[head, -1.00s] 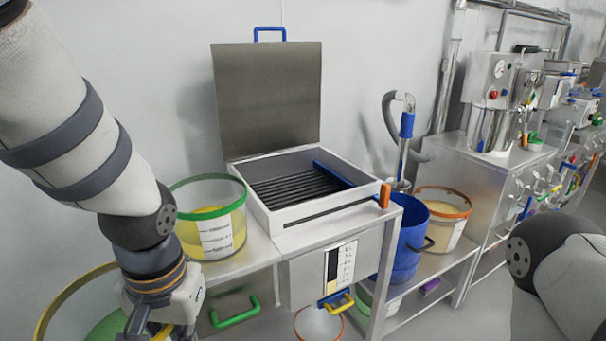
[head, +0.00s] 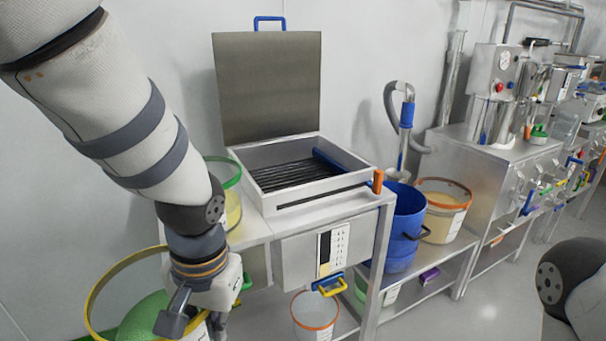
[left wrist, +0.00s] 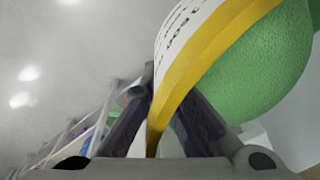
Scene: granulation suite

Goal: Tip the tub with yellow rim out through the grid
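The tub with yellow rim (head: 98,287) is at the lower left of the head view, with green material inside, partly cut off by the picture edge. My left gripper (head: 200,322) is shut on its rim. In the left wrist view the fingers (left wrist: 166,100) stand on either side of the yellow rim (left wrist: 185,82), with the white marked wall and green contents beside them. The grid (head: 285,174) of dark bars lies in an open steel hopper (head: 315,198), right of and beyond the tub. My right gripper is out of view.
The hopper lid (head: 268,85) stands up. A green-rimmed tub (head: 234,195) stands left of the hopper, partly behind my left arm. An orange-rimmed tub (head: 313,322) is below the hopper; blue buckets (head: 400,235) and another orange-rimmed tub (head: 440,222) stand right.

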